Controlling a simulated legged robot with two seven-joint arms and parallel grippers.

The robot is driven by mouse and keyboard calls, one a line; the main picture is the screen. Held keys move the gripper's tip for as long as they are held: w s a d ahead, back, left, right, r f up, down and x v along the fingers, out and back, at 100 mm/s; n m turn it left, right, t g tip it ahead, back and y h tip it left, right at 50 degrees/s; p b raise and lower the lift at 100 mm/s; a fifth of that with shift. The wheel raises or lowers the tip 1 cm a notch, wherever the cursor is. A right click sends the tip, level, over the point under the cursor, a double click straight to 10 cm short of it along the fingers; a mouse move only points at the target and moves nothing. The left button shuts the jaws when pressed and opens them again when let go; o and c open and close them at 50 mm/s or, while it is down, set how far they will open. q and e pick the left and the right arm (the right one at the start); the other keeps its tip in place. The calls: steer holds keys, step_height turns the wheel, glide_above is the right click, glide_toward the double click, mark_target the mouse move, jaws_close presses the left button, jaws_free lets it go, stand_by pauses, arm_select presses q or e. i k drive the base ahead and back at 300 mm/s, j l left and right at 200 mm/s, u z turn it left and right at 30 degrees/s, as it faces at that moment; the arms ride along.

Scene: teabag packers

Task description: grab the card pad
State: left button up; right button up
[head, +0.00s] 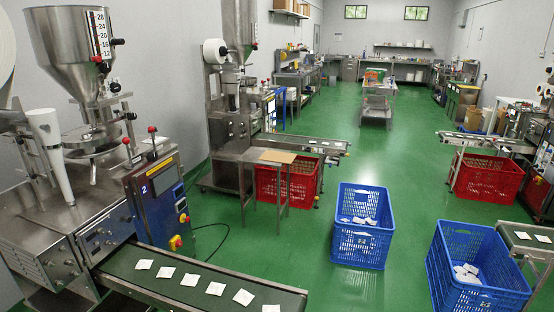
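A flat tan board (278,157), which looks like the card pad, lies on top of a small metal stand (268,183) left of the middle of the head view. The stand is beside the second packing machine (230,120), in front of a red crate (300,186). I cannot tell for sure that the board is the card pad. Neither of my grippers shows in the head view.
A conveyor (190,281) with several white teabags crosses the front left beside a packing machine (155,195). Two blue crates (362,250) (470,295) holding teabags stand centre and right. Another red crate (488,180) is at right. Green floor (385,155) is clear between them.

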mark_target(282, 157)
steer(key=i+l+z, duration=0.2)
steer(key=z, duration=0.15)
steer(key=i+l+z, duration=0.15)
steer(key=i+z, duration=0.15)
steer(key=i+l+z, duration=0.2)
steer(key=i+z, duration=0.15)
steer(key=i+l+z, duration=0.1)
steer(key=i+z, duration=0.6)
steer(key=i+u, duration=0.45)
steer(key=i+l+u, duration=0.25)
steer(key=i+u, duration=0.2)
steer(key=i, duration=0.2)
steer(key=i+j+u, duration=0.2)
steer(key=u, duration=0.25)
steer(key=i+u, duration=1.1)
steer(key=u, duration=0.15)
steer(key=i+j, duration=0.1)
steer(key=i, duration=1.15)
steer(key=i+z, duration=0.7)
steer(key=i+j+z, duration=0.2)
steer(key=i+z, duration=0.15)
steer(key=i, duration=0.05)
